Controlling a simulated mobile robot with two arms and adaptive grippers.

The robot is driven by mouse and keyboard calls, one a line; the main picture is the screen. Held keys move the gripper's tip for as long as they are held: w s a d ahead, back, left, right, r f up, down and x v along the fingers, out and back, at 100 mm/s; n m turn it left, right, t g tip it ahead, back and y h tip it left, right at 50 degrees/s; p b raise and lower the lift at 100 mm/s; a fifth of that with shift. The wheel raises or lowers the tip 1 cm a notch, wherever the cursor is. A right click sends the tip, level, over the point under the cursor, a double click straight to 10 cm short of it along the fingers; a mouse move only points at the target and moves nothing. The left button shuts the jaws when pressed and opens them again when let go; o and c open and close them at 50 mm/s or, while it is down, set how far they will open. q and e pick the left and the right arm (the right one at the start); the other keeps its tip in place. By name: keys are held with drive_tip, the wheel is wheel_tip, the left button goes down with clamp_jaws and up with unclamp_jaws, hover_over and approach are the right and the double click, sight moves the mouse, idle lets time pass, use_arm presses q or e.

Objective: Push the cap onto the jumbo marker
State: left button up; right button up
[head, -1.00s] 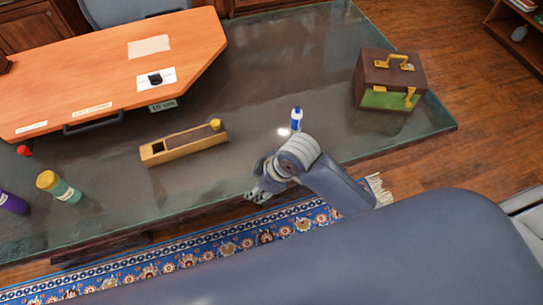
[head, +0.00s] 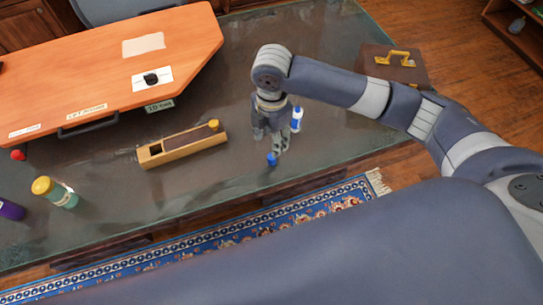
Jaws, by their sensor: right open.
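My right gripper (head: 271,140) points down over the glass-topped table, with its fingers apart. A small blue piece that looks like the cap (head: 272,159) is on the table just below the fingertips. It looks free of the fingers, though the exact gap is hard to tell. A blue and white upright thing that looks like the jumbo marker (head: 296,119) stands just to the right of the gripper, partly beside its fingers. I cannot tell whether they touch. My left gripper is not in view.
A long wooden box (head: 182,147) with a yellow knob lies to the left. A teal bottle with a yellow top (head: 62,195), a purple one (head: 8,208) and a small red piece (head: 18,155) are farther left. A brown case (head: 405,68) stands behind my right arm. An orange board (head: 110,60) covers the back left.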

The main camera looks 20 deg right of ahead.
sight(272, 160)
drive_tip(key=shift+d+r, duration=0.1)
drive_tip(key=shift+d, duration=0.1)
drive_tip(key=shift+f+p, duration=0.3)
drive_tip(key=shift+f, duration=2.55)
drive_tip(key=shift+f, duration=0.3)
drive_tip(key=shift+w+f+p, duration=0.1)
drive_tip(key=shift+f+p, duration=0.55)
drive_tip(key=shift+f, duration=1.65)
